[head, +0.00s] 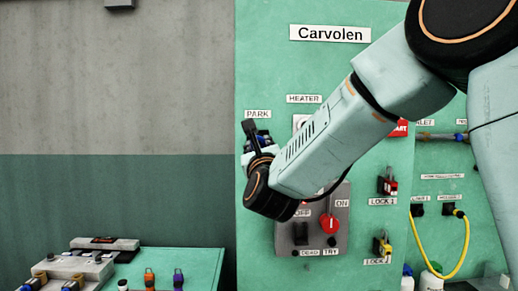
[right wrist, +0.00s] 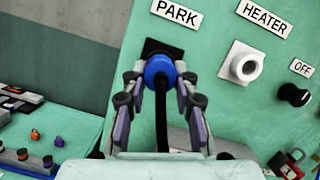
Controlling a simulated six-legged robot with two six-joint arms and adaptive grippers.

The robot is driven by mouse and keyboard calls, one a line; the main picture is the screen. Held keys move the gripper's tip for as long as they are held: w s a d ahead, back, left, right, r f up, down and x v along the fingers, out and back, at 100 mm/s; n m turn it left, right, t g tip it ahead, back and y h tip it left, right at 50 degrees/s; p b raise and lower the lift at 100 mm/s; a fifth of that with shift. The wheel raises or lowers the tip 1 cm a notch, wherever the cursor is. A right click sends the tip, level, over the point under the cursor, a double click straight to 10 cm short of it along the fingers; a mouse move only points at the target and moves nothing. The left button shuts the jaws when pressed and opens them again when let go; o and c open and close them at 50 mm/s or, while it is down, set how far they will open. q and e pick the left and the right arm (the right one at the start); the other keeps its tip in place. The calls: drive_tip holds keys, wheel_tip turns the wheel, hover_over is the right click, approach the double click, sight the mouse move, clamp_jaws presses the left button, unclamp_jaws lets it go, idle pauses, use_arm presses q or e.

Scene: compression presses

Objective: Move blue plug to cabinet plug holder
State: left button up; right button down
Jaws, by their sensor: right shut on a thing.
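The blue plug (right wrist: 157,68) sits between the fingertips of my right gripper (right wrist: 160,76), which is shut on it. A black cable runs from the plug down between the fingers. The plug is right in front of the square black holder (right wrist: 152,46) under the PARK label (right wrist: 176,13) on the green cabinet; I cannot tell how far it is seated. In the head view my right gripper (head: 258,138) is at the cabinet's left edge, just below the PARK label (head: 257,114), with a bit of blue showing. My left gripper is not in view.
The white HEATER socket (right wrist: 242,64) is empty, right of PARK. A black knob (right wrist: 294,95), a red switch (head: 329,222) and padlocks (head: 387,182) are on the cabinet (head: 270,60). A green table (head: 205,262) with small locks stands lower left. My right arm covers part of the panel.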

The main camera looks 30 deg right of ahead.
drive_tip(key=shift+w+d, duration=0.2)
drive_tip(key=shift+w, duration=0.15)
drive_tip(key=shift+w, duration=0.1)
drive_tip(key=c, duration=1)
unclamp_jaws()
drive_tip(key=shift+w+d, duration=0.1)
drive_tip(key=shift+o, duration=0.2)
drive_tip(key=shift+s, duration=0.25)
drive_tip(key=v, duration=0.7)
drive_tip(key=shift+f, duration=0.1)
